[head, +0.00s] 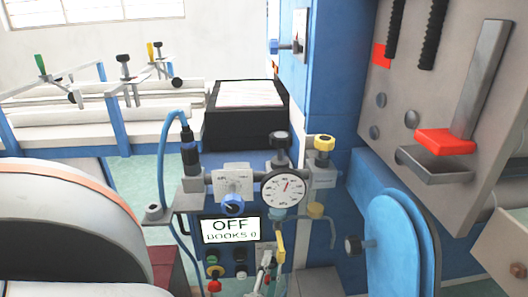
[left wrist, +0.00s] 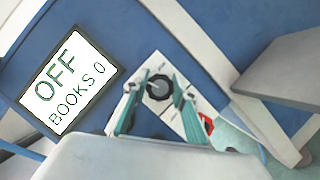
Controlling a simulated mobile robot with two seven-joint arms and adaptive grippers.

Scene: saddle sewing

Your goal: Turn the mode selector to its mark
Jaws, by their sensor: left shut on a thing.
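The mode selector is a dark round knob (left wrist: 158,87) on a pale plate (left wrist: 160,62), below and to one side of the display in the left wrist view. A small light tick shows on its face. My left gripper (left wrist: 155,92) has a teal finger on each side of the knob and is shut on it. In the head view my left gripper (head: 264,272) is small, low on the control panel, and covers most of the knob. The display (head: 230,229) reads OFF and BOOKS 0; it also shows in the left wrist view (left wrist: 68,82). My right gripper is not in view.
A blue knob (head: 232,203) and a round gauge (head: 283,188) sit above the panel. Green, black and red controls lie below the display. A yellow lever (head: 280,238) stands close to my left gripper. A blue rounded guard (head: 400,245) is at the right.

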